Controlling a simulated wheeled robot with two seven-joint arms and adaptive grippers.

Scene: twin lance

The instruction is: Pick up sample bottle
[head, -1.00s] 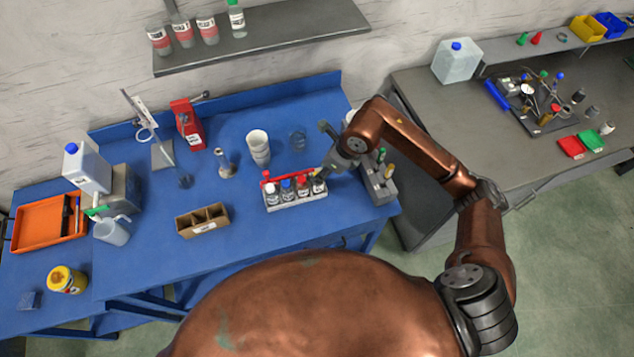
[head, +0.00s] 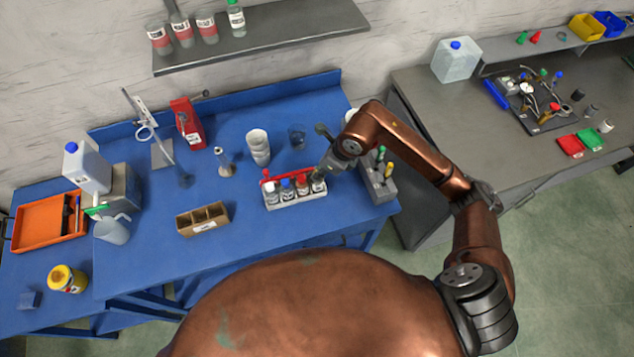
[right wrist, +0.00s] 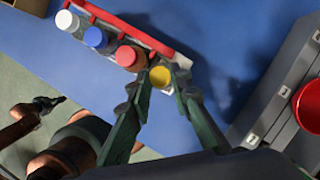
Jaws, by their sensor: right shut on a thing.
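A grey rack (head: 297,203) with a red bar holds a row of labelled sample bottles on the blue bench. Their caps are white (right wrist: 67,20), blue (right wrist: 95,37), red (right wrist: 127,56) and yellow (right wrist: 160,76). My right gripper (right wrist: 161,80) is shut on the yellow-capped bottle at the rack's right end (head: 318,187). That bottle appears upright in its place at the rack, with its lower part hidden in the right wrist view. A copper arm with a dark tip (right wrist: 45,104), apparently my left, shows small in the right wrist view; its jaws are too small to tell.
Stacked white cups (head: 258,148) and a clear beaker (head: 297,136) stand behind the rack. A grey block with green and yellow-topped items (head: 377,184) is close on the right. A divided cardboard box (head: 202,219) stands left. Bare blue bench lies between box and rack.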

